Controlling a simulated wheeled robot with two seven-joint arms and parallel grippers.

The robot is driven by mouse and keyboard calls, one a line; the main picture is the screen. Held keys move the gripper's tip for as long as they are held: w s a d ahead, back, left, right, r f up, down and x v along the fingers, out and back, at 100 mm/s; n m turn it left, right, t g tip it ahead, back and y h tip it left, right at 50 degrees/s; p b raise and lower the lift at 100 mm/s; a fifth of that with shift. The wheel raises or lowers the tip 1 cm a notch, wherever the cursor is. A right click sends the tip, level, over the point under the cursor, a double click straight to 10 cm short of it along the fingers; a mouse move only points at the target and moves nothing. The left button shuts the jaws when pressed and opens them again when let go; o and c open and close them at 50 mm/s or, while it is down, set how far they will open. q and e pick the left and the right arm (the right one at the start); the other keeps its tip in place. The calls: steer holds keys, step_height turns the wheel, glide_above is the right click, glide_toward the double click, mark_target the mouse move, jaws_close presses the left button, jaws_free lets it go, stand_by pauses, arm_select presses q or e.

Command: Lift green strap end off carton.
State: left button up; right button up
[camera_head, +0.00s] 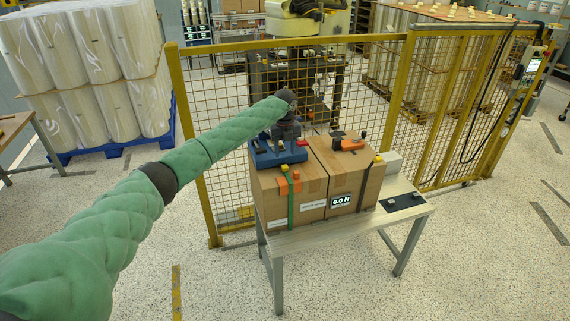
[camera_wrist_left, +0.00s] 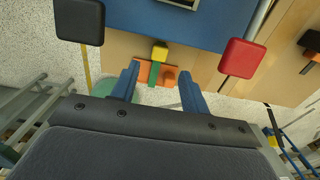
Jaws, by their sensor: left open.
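The green strap (camera_head: 291,205) runs down the front of the left carton (camera_head: 265,195). Its top end has a yellow block (camera_head: 284,168) beside an orange piece (camera_head: 290,184) at the carton's top front edge. In the left wrist view the yellow block (camera_wrist_left: 160,51), green strap (camera_wrist_left: 154,73) and orange piece (camera_wrist_left: 168,77) show between and beyond the blue fingers. My right gripper is not in view.
A blue device (camera_head: 278,155) lies on the carton top, with black (camera_wrist_left: 80,20) and red (camera_wrist_left: 239,58) knobs near my fingers. A second carton (camera_head: 345,180) with a "0.0 N" display stands to the right. A yellow mesh fence (camera_head: 225,110) is behind the bench (camera_head: 330,235).

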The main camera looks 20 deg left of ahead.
mark_target(285, 166)
arm_select(q)
steer(key=shift+f+p, duration=1.15)
steer(key=shift+f, duration=2.3)
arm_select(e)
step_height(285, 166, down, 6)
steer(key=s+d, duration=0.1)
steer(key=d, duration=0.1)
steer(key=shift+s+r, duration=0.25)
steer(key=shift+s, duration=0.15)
arm_select(q)
jaws_close()
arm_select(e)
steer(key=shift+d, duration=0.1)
